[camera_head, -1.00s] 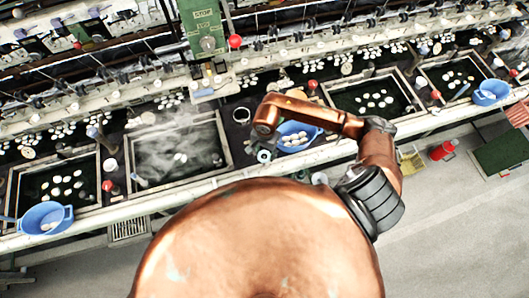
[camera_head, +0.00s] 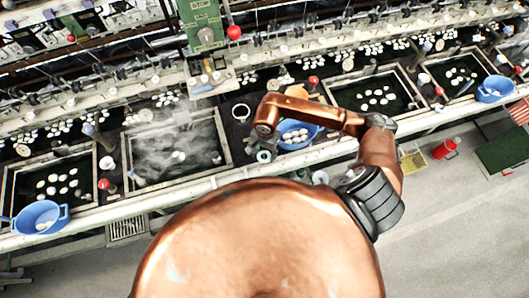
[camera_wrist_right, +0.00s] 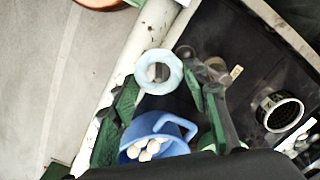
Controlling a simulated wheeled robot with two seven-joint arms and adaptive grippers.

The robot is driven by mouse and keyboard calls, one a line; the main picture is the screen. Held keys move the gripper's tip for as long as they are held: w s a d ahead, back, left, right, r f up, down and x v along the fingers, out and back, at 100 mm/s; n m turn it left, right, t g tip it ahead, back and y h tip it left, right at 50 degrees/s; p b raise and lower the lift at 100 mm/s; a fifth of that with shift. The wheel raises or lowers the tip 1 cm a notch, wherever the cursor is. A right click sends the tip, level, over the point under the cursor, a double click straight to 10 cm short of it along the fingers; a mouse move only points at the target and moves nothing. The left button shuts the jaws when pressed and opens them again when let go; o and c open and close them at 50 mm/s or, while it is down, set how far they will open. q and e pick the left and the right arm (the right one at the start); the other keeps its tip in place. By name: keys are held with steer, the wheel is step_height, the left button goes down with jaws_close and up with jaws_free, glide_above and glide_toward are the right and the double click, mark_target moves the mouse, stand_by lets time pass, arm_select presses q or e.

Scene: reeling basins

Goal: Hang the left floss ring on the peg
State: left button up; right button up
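A pale blue floss ring (camera_wrist_right: 158,72) shows in the right wrist view, at the far end of the gap between my right gripper's fingers. Pale and grey bits show through its hole. My right gripper (camera_wrist_right: 162,83) has its two green-padded fingers spread apart on either side. I cannot tell whether they touch the ring. In the head view a pale teal ring (camera_head: 263,157) shows just below the end of my copper right arm, by the bench's front edge. The arm hides most of the gripper there. I cannot make out the peg. My left gripper is not in view.
A blue basin with cocoons (camera_head: 298,141) stands beside my right gripper and also shows in the wrist view (camera_wrist_right: 172,150). A steaming trough (camera_head: 176,150) lies to the left. A metal-rimmed round opening (camera_wrist_right: 281,112) is at right.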

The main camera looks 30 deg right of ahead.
steer(key=o, duration=0.5)
steer(key=shift+r, duration=0.1)
step_height(320, 180, up, 12)
stand_by(0.5)
stand_by(0.5)
